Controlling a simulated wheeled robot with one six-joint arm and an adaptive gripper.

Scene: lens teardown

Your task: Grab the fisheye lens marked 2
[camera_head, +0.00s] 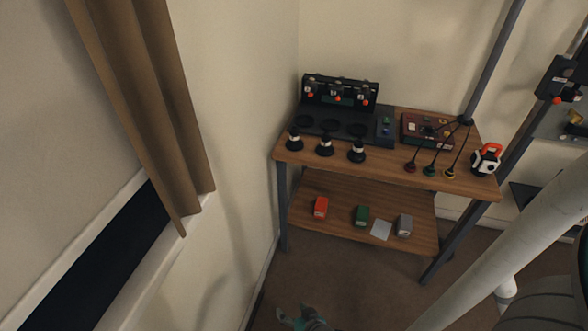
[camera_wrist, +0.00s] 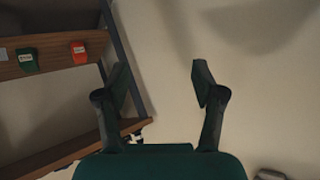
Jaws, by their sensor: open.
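Three small black lenses with white bands stand in a row along the front edge of the wooden bench top (camera_head: 390,158) in the head view: a left lens (camera_head: 294,138), a middle lens (camera_head: 326,145) and a right lens (camera_head: 358,151). Their marks are too small to read, so I cannot tell which is 2. My gripper (camera_wrist: 160,82) is open and empty in the wrist view, with bare wall beyond its fingers. A greenish part of my gripper (camera_head: 301,319) shows at the bottom of the head view, in front of the bench and apart from the lenses.
Behind the lenses stands a black rig (camera_head: 340,92). A dark red box (camera_head: 428,131), several cabled plugs and a white device with an orange handle (camera_head: 486,159) are to the right. The lower shelf holds a red box (camera_head: 321,207), green box (camera_head: 361,215) and grey box (camera_head: 404,225).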

